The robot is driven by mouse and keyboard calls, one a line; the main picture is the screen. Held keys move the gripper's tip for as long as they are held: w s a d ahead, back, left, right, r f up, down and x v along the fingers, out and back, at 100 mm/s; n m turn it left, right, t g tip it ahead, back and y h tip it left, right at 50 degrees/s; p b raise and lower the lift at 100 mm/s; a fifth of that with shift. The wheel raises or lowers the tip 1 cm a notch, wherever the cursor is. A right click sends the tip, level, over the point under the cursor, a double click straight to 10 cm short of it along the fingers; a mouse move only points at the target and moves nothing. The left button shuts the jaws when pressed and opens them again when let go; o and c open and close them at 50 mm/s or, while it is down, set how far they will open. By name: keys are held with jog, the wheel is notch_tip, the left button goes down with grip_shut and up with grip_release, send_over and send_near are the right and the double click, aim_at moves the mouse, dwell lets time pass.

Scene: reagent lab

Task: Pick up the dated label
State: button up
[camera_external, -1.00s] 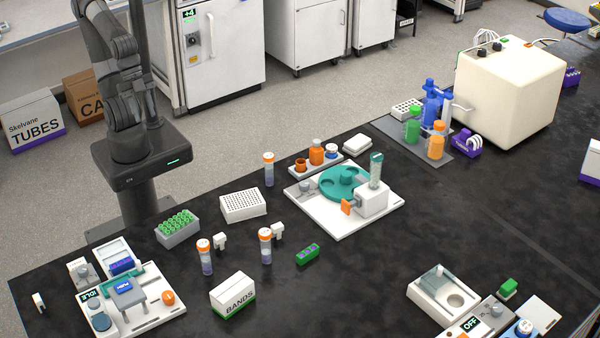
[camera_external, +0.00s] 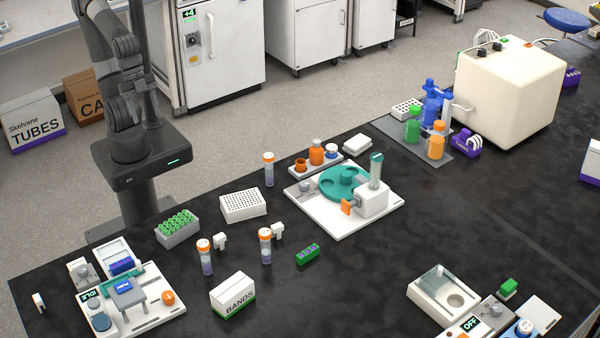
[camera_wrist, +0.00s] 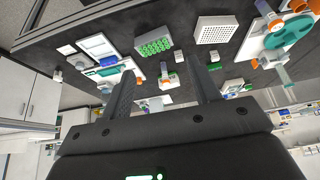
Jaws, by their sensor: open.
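I cannot tell for sure which thing is the dated label. A small blue printed face (camera_external: 123,286) lies on the grey stand of the white device (camera_external: 165,311) at the front left. A small white upright piece (camera_external: 39,302) stands alone at the bench's left end. Two more small white pieces stand beside orange-capped tubes, one (camera_external: 220,241) at the left tube and one (camera_external: 277,230) at the right tube. No date is readable on any of them. My gripper (camera_wrist: 160,66) is open and empty in the wrist view, away from the bench things. It is not clear in the external view.
Orange-capped tubes (camera_external: 206,259), a green tube rack (camera_external: 178,229), a white rack (camera_external: 243,205) and a BANDS box (camera_external: 233,295) stand nearby. A teal turntable device (camera_external: 345,184) is at the bench's middle. The dark bench (camera_external: 350,275) is clear at front centre.

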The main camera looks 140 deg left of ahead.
jog(key=w+r+g, duration=0.1)
jog(key=w, duration=0.8)
jog(key=g, duration=0.4)
send_over(219, 235)
jog(key=f, duration=2.1)
jog(key=shift+s+a+f, duration=0.2)
jog(key=shift+a+f, duration=0.05)
jog(key=shift+f, duration=0.05)
jog(key=shift+w+d+f, duration=0.15)
jog(key=shift+f, duration=1.2)
jog(key=shift+w+d+f, duration=0.1)
jog(key=shift+f, duration=1.25)
jog(key=shift+c, duration=0.3)
jog(key=c, duration=1)
